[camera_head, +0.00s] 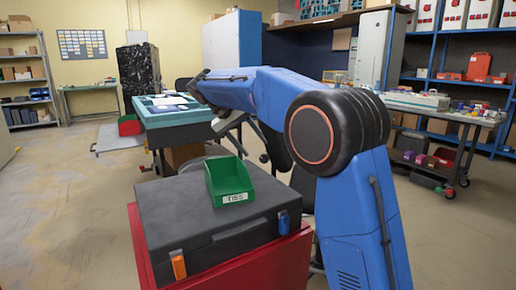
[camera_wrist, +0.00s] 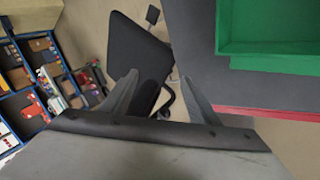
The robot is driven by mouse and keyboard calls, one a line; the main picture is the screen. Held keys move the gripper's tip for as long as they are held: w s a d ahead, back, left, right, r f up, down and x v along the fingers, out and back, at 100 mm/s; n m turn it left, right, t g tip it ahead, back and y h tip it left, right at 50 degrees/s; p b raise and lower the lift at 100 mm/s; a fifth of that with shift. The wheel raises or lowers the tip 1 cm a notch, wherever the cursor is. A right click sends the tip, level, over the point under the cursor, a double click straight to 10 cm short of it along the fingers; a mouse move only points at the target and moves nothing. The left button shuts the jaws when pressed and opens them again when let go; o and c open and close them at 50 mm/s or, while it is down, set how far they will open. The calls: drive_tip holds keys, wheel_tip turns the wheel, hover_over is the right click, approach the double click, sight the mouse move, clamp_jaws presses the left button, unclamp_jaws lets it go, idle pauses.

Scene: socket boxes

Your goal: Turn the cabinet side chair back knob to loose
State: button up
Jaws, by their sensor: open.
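A black chair (camera_wrist: 138,50) shows in the wrist view beyond my fingers, with its dark panel tilted and a thin stem and base below. I cannot pick out its back knob. In the head view, dark chair parts (camera_head: 277,147) show behind my blue arm, which hides much of them. My gripper (camera_wrist: 156,78) is open in the wrist view, its two grey fingers spread and nothing between them but the chair farther off. I see no contact, and the distance to the chair is unclear. The gripper is hard to make out in the head view.
A dark case (camera_head: 165,217) on a red stand carries a green bin (camera_head: 229,178) labelled TIES; the bin (camera_wrist: 265,30) also shows at the wrist view's upper right. A teal-topped bench (camera_head: 170,117) stands behind. Shelves and a cart (camera_head: 440,110) are at right. Open floor lies left.

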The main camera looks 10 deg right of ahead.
drive_tip(key=shift+y, duration=0.4)
drive_tip(key=shift+s+d+r, duration=0.1)
drive_tip(key=shift+s+d, duration=0.2)
drive_tip(key=shift+s, duration=0.35)
drive_tip(key=shift+s+d+f, duration=0.1)
drive_tip(key=shift+s+d, duration=0.15)
drive_tip(key=shift+s, duration=0.35)
drive_tip(key=shift+s+d+r, duration=0.1)
drive_tip(key=shift+s+d, duration=0.2)
drive_tip(key=shift+s, duration=0.35)
drive_tip(key=shift+w, duration=0.1)
